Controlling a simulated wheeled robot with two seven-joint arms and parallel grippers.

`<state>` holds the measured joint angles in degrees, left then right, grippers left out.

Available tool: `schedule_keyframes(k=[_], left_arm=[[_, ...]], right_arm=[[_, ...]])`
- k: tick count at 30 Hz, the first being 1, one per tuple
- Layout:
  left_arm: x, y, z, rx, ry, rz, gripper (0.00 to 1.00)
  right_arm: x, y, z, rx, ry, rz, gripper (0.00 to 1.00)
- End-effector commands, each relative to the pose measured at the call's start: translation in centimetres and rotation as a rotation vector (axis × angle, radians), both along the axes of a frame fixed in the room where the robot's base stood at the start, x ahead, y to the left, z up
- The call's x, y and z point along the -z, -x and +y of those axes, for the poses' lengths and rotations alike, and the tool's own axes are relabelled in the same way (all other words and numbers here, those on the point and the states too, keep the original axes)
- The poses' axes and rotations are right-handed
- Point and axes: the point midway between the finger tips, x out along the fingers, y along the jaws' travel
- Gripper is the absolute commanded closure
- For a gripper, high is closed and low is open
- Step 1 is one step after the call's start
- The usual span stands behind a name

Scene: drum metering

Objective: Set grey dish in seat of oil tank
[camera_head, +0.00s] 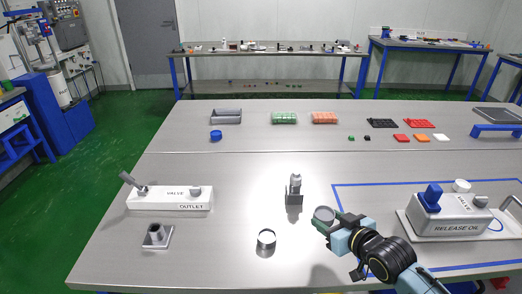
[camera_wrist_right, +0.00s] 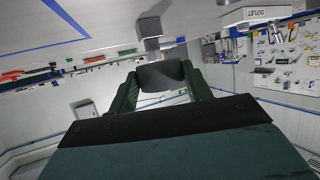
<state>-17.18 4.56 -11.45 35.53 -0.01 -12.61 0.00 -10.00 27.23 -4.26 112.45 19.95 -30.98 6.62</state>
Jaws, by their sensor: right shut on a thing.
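A small round grey dish (camera_head: 324,214) is held at the tips of my right gripper (camera_head: 328,222), above the table left of the blue outline. In the right wrist view the dish (camera_wrist_right: 160,75) shows dark between the green fingers of the shut gripper (camera_wrist_right: 160,88). The grey oil tank (camera_head: 450,214), marked RELEASE OIL, stands on a pale base at the right, with a blue lever on top. The dish is apart from the tank, to its left. I cannot make out the tank's seat clearly. My left gripper is not in view.
A metal cup (camera_head: 266,240) and an upright metal fixture (camera_head: 294,192) stand left of my right gripper. A white valve box (camera_head: 170,198) and a small metal stand (camera_head: 157,236) are farther left. Trays and coloured pieces line the back. The table's middle is mostly clear.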

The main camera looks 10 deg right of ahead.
Motion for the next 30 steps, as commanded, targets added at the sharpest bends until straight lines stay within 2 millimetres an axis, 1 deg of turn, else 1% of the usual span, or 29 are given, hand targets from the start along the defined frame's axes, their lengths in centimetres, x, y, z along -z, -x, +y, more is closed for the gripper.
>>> schedule_keyframes(k=[2,4,7,9,12,15,18,22,27,30], left_arm=[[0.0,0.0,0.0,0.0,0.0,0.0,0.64],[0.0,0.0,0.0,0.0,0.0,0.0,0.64],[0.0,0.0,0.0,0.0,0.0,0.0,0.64],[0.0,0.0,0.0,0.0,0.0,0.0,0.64],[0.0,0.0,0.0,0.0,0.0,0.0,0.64],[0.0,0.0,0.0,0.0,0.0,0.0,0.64],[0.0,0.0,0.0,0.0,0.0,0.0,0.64],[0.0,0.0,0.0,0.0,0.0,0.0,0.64],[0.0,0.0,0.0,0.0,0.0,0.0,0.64],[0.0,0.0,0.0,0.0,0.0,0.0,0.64]], right_arm=[[-0.2,0.0,0.4,-0.001,-0.001,-0.002,0.74],[-0.5,0.2,1.3,-0.002,-0.002,-0.002,0.74],[-1.7,0.6,3.6,0.001,0.001,-0.004,0.74],[-3.0,1.0,5.4,0.013,0.004,-0.007,0.74],[-5.1,1.8,7.4,0.046,0.009,-0.009,0.74],[-7.2,2.5,8.5,0.09,0.008,-0.01,0.74],[-8.9,3.2,9.0,0.133,0.003,-0.009,0.74],[-10.0,3.8,9.2,0.17,-0.001,-0.003,0.74],[-10.3,4.0,9.2,0.182,-0.001,-0.001,0.74],[-9.9,3.8,9.1,0.172,0.004,-0.001,0.74]])
